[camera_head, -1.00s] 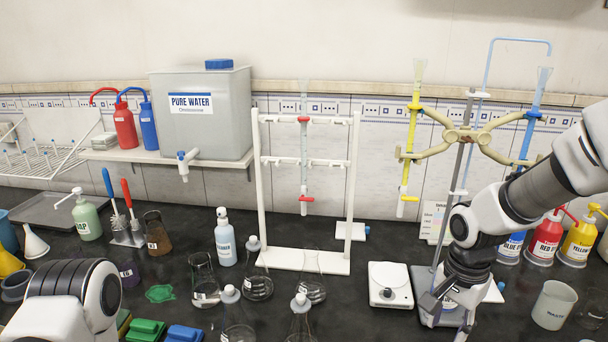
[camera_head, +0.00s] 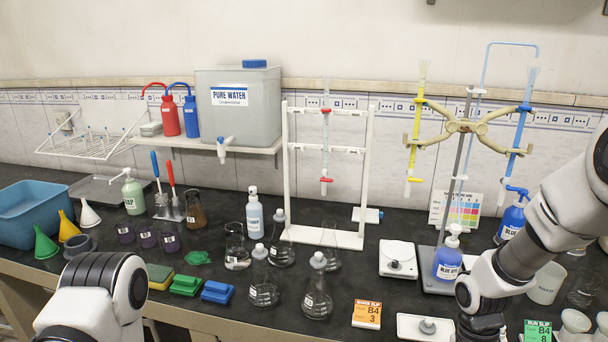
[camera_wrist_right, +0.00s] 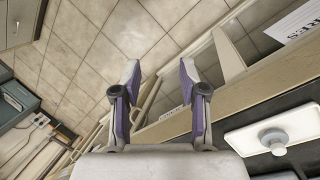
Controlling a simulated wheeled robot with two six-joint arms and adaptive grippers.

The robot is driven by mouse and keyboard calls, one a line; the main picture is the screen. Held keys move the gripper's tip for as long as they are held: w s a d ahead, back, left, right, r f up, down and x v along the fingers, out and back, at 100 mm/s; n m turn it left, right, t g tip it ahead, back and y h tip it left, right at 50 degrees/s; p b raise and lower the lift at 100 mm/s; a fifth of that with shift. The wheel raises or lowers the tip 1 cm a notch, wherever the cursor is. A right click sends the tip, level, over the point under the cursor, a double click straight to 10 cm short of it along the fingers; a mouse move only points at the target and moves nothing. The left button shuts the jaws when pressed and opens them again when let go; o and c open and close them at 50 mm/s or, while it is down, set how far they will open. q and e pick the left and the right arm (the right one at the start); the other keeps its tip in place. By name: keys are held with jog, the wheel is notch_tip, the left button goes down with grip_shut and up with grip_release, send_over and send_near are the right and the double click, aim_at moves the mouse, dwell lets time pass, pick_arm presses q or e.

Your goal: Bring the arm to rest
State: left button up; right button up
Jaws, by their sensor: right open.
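My right arm (camera_head: 560,220) comes in from the right in the head view and hangs down in front of the bench's right part; its gripper is below the picture. In the right wrist view my right gripper (camera_wrist_right: 160,72) is open and empty, its two purple-grey fingers apart, with floor tiles and the bench edge beyond. My left arm (camera_head: 95,300) shows at the lower left; its gripper is out of view. A blue dye bottle (camera_head: 448,262) stands upright on the base of the burette stand (camera_head: 466,140), behind my right arm.
Several flasks (camera_head: 264,290) stand near the bench's front middle. A white plate with a grey knob (camera_head: 428,326) lies near the front edge, also in the right wrist view (camera_wrist_right: 272,138). A white stirrer (camera_head: 398,260) stands left of the stand.

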jog(key=s+a+f+n+g, duration=0.1)
jog(key=s+a+f+n, duration=0.15)
jog(key=s+f, duration=0.8)
jog(key=s+a+f+n, duration=0.2)
jog(key=s+f+n, duration=0.2)
jog(key=s+f, duration=0.7)
jog(key=w+n+t, duration=0.3)
jog(key=w+d+n+t, duration=0.1)
jog(key=w, duration=0.1)
jog(key=shift+w+n, duration=0.2)
jog(key=shift+n, duration=0.15)
